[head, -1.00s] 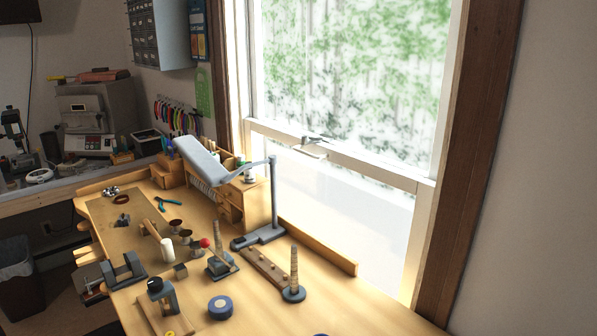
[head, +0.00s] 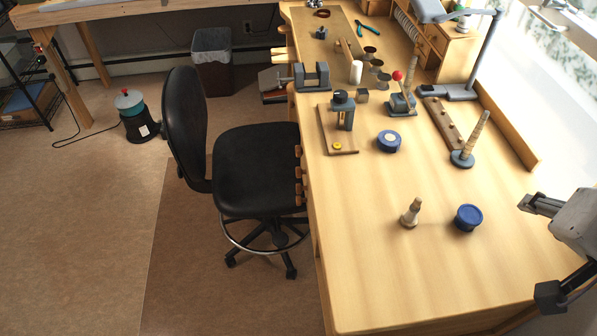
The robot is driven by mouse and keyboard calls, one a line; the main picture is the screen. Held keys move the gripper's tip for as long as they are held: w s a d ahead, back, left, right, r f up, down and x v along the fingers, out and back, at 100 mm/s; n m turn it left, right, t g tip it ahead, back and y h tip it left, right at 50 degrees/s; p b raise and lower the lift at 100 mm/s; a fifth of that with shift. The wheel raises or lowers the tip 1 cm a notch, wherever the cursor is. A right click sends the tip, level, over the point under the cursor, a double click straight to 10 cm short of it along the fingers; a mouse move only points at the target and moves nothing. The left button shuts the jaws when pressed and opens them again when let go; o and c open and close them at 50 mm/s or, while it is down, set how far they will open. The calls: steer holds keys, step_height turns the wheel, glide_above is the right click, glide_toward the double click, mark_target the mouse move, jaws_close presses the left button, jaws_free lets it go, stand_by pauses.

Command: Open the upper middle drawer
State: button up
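No drawer front can be singled out as the upper middle one in the head view. A small wooden cabinet (head: 456,48) stands at the back of the bench behind the lamp; its openings are small and partly hidden. My gripper (head: 530,205) is at the right edge of the head view, above the right part of the wooden workbench (head: 400,270). It is far from the cabinet and touches nothing visible. Its fingers are too small to tell whether they are open.
A black chair (head: 258,165) stands against the bench front. A blue round tin (head: 468,217), a small wooden peg (head: 411,213), a tapered mandrel (head: 475,135) and a grey lamp (head: 485,60) stand on the bench. The front right bench top is clear. A window borders the right.

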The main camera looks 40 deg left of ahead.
steer(key=w+a+r+m+t+y, duration=0.2)
steer(key=w+a+r+y, duration=0.1)
steer(key=w+a, duration=0.8)
steer(key=w+a+r+m+t+y, duration=0.15)
steer(key=w+a, duration=0.55)
steer(key=a, duration=0.8)
steer(key=a+f+m+t+y, duration=0.1)
steer(key=a+f+m+y, duration=0.1)
steer(key=a, duration=1)
steer(key=a+f+m+t+y, duration=0.2)
steer(key=a+y, duration=0.1)
steer(key=a, duration=0.9)
steer(key=s+a+f+m, duration=0.1)
steer(key=s+a+f, duration=0.2)
steer(key=f, duration=0.5)
steer(key=s+a+f+m, duration=0.2)
steer(key=s+a+f, duration=0.2)
steer(key=f, duration=0.4)
steer(key=s+d+f+m+t+h, duration=0.1)
steer(key=s+d+f+h, duration=0.1)
steer(key=f, duration=0.9)
steer(key=s+d+f+m+h, duration=0.1)
steer(key=s+d+f, duration=0.4)
steer(key=f, duration=0.7)
steer(key=shift+s+d+t+h, duration=0.15)
steer(key=shift+s+t+h, duration=0.3)
steer(key=shift+h, duration=0.4)
